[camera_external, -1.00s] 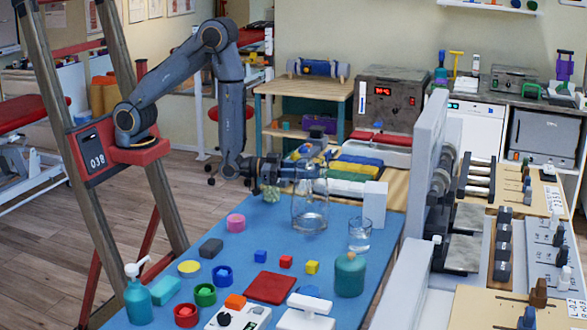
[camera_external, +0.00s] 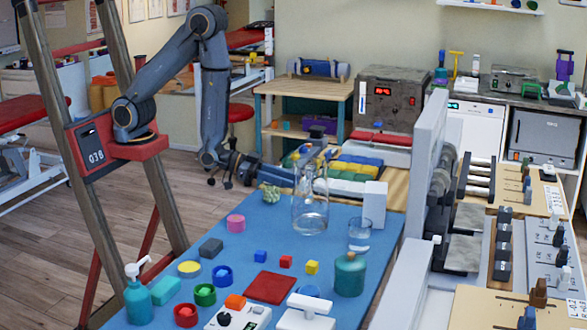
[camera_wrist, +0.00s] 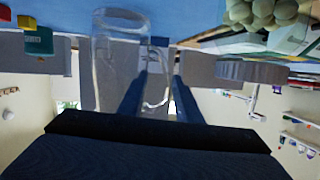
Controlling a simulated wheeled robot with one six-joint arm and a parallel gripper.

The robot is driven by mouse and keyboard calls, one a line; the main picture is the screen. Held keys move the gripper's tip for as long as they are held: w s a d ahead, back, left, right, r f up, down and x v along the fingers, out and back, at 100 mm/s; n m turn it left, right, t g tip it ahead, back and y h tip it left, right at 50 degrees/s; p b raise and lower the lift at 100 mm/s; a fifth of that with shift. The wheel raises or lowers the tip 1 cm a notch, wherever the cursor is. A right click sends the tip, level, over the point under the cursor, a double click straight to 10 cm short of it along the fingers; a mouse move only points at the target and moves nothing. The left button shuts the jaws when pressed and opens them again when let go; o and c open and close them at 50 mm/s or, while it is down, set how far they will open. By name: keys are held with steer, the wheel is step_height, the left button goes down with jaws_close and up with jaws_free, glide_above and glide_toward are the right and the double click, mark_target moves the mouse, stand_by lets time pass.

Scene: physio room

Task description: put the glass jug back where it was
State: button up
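The glass jug (camera_external: 310,214) stands upright on the blue table top (camera_external: 225,262), near its far end. It is clear and empty-looking, with a narrow neck. My gripper (camera_external: 292,180) is left of the jug's upper part, pointing at it. In the wrist view, which looks upside down, the jug (camera_wrist: 118,62) is large at upper left. Its curved handle (camera_wrist: 157,88) shows between the two dark fingers of my gripper (camera_wrist: 161,78). The fingers are apart, with gaps beside the handle. The jug's exact contact with the fingers is hard to see.
A drinking glass (camera_external: 360,235) stands right of the jug, near a white box (camera_external: 375,203). A container of pale green balls (camera_external: 270,192) is close below my gripper. A weight rack (camera_external: 440,165) borders the table at right.

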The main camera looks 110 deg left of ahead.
steer(key=s+d+g+h, duration=0.1)
steer(key=g, duration=0.1)
steer(key=s+d+f+g, duration=0.1)
steer(key=s+d+g, duration=0.1)
steer(key=s+d+f+g+h, duration=0.1)
steer(key=s+g, duration=0.1)
steer(key=shift+s+d+f+m+g+h, duration=0.1)
steer(key=shift+d+f+m+g+h, duration=0.05)
steer(key=shift+d+m+g+h, duration=0.2)
steer(key=s+d+r+g, duration=0.1)
steer(key=s+r+g, duration=0.1)
steer(key=s, duration=0.5)
steer(key=s+d+r+m+g, duration=0.1)
steer(key=s+r+g, duration=0.1)
steer(key=s+g, duration=0.3)
steer(key=s, duration=0.3)
steer(key=shift+s, duration=0.15)
